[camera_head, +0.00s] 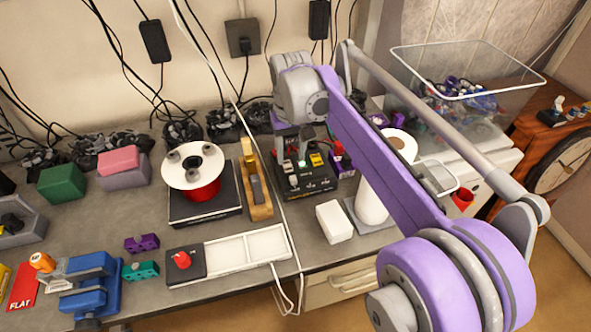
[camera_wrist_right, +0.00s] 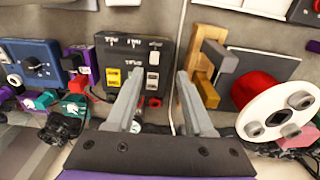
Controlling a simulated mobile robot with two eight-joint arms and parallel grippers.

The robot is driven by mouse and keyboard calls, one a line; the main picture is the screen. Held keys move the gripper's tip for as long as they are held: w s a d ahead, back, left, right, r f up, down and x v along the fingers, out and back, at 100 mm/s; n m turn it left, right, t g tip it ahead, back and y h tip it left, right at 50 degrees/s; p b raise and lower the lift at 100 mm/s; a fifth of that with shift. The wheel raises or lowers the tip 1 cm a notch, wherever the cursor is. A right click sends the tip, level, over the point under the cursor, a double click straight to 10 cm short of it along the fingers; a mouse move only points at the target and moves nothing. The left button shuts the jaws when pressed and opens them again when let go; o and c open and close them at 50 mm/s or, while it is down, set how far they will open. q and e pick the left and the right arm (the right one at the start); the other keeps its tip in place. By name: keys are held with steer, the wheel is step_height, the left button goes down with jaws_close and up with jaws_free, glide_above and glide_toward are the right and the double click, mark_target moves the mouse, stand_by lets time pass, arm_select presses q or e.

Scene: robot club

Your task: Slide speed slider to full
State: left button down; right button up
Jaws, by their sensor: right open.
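A black control box (camera_head: 306,183) stands on the bench below my right gripper, with a yellow switch, white switches and a small red button. In the right wrist view the box (camera_wrist_right: 132,52) lies just beyond the fingers, turned round. I cannot tell which control is the speed slider. My right gripper (camera_head: 308,145) is open and empty above the box's back part; in the right wrist view the gripper (camera_wrist_right: 158,85) has its fingers apart, one over the box and one beside it. My left gripper is not in view.
A wooden block with grey and brass pieces (camera_head: 256,195) stands left of the box, beside a red spool with a white disc (camera_head: 196,170). A white box (camera_head: 334,222) and a white roll (camera_head: 371,203) are at its front right. Cables hang behind.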

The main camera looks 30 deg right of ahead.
mark_target(293, 178)
steer(key=f, duration=0.3)
steer(key=w+d+f, duration=0.1)
steer(key=f, duration=0.6)
steer(key=shift+w+d+f+b, duration=0.2)
steer(key=shift+w+f+b, duration=0.05)
steer(key=shift+w+b, duration=0.05)
jaws_close()
stand_by(1.2)
